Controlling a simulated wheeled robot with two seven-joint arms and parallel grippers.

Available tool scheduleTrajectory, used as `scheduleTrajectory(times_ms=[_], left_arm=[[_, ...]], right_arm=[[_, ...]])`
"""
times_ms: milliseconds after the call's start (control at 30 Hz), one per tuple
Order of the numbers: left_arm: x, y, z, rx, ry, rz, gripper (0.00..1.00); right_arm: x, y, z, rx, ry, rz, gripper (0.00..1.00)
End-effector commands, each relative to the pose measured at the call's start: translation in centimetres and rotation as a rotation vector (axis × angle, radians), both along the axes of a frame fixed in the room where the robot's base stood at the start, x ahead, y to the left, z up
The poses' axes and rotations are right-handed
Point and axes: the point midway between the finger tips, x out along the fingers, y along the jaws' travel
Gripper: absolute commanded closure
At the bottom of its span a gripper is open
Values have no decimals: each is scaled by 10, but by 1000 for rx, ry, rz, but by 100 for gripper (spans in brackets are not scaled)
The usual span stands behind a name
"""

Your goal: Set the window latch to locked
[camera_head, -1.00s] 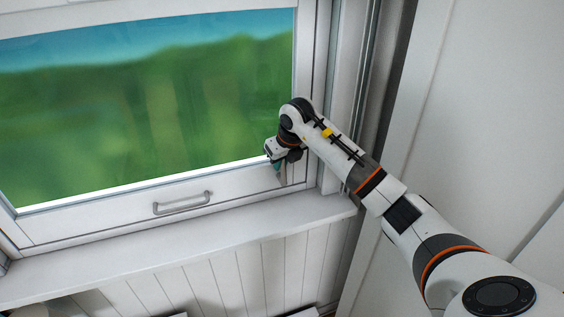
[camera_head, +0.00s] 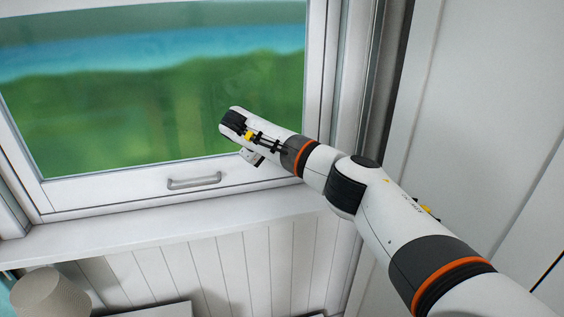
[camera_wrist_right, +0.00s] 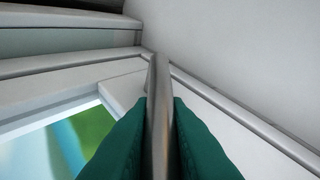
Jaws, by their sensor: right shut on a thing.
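The window latch shows in the right wrist view as a grey metal lever (camera_wrist_right: 158,75), standing up between my fingers. My right gripper (camera_wrist_right: 160,112), with green finger pads, is shut on this lever, one pad on each side. In the head view the right gripper's white body (camera_head: 252,157) is partly visible at the window's lower rail, right of the pull handle. My arm hides the fingers and the latch there, and the latch's setting cannot be read. My left gripper is not in view.
The white window frame (camera_head: 110,190) carries a grey pull handle (camera_head: 195,181). The sill (camera_head: 150,228) below is clear. A beige lampshade (camera_head: 48,296) stands at lower left. A white wall panel (camera_head: 490,110) lies close to the right of my arm.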

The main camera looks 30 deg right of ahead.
Motion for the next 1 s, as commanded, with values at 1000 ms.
scheduleTrajectory(times_ms=[1000], left_arm=[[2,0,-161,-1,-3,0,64]], right_arm=[[5,19,-58,-766,183,-4,100]])
